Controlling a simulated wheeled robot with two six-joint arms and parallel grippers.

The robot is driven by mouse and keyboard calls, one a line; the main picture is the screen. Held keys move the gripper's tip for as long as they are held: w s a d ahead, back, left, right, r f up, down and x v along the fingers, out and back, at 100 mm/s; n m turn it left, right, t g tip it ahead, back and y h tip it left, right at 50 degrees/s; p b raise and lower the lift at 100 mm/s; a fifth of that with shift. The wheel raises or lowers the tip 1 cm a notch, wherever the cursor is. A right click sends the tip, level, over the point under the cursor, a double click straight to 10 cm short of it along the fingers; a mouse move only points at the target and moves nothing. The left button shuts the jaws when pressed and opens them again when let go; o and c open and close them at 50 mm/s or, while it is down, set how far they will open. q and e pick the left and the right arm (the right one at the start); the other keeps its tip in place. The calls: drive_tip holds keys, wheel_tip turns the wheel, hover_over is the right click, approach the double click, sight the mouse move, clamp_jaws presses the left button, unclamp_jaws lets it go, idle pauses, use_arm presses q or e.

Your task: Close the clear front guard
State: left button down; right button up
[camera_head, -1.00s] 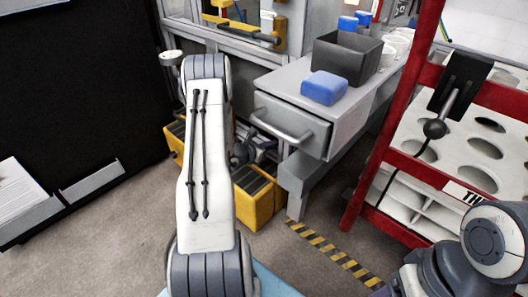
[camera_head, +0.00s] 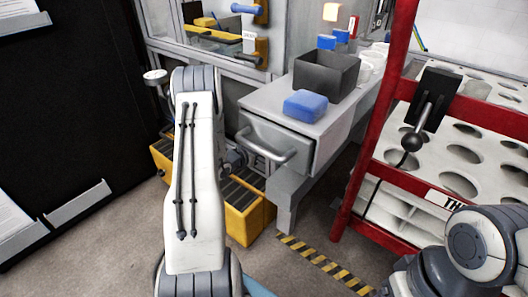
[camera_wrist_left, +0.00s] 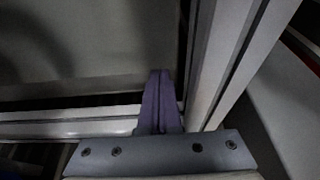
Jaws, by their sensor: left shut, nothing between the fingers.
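The grey-framed machine front (camera_head: 205,55) stands at the top of the head view, with window-like openings. I cannot clearly tell the clear guard from these openings. A blue handle (camera_head: 245,9) and a yellow block (camera_head: 262,50) show there. My left arm reaches toward the machine and hides its own gripper in the head view. In the left wrist view my left gripper (camera_wrist_left: 160,100) is shut and empty. Its fingers point at a corner between a pale horizontal rail (camera_wrist_left: 60,122) and a grey upright (camera_wrist_left: 222,60); contact is unclear. My right gripper is out of view.
A grey drawer unit (camera_head: 283,140) stands right of my left arm, with a dark bin (camera_head: 325,78) and blue block (camera_head: 305,104) on top. A yellow bin (camera_head: 245,222) is below. A red rack (camera_head: 365,130) stands at right, a black panel at left.

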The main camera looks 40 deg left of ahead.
use_arm(q)
wheel_tip(320, 180, up, 21)
drive_tip(key=p, duration=1.2)
drive_tip(key=shift+f+p, duration=0.2)
drive_tip(key=shift+p, duration=0.1)
